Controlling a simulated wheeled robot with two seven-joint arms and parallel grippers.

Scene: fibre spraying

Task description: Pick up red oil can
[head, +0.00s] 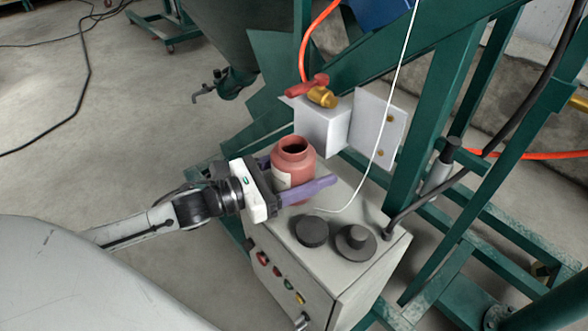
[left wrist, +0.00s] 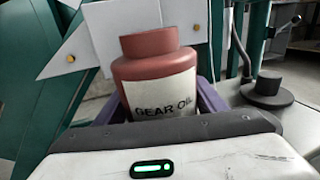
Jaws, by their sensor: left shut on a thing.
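The red oil can (head: 293,158) is a round bottle with an open neck and a pale label. It stands upright on or just above the grey control box (head: 345,198); I cannot tell whether its base touches. My left gripper (head: 300,178) is around it, with one purple finger on each side, shut on the can. In the left wrist view the can (left wrist: 150,75) stands between the fingers, and its white label reads "GEAR OIL". Its lower part is hidden by the gripper body. My right gripper is not in view.
Two dark round pieces, a flat cap (head: 311,231) and a stepped knob (head: 355,241), sit on the box near the can. A white block with a red-handled valve (head: 310,88) stands behind. Green frame beams (head: 425,105) rise on the right. Open floor (head: 90,110) lies left.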

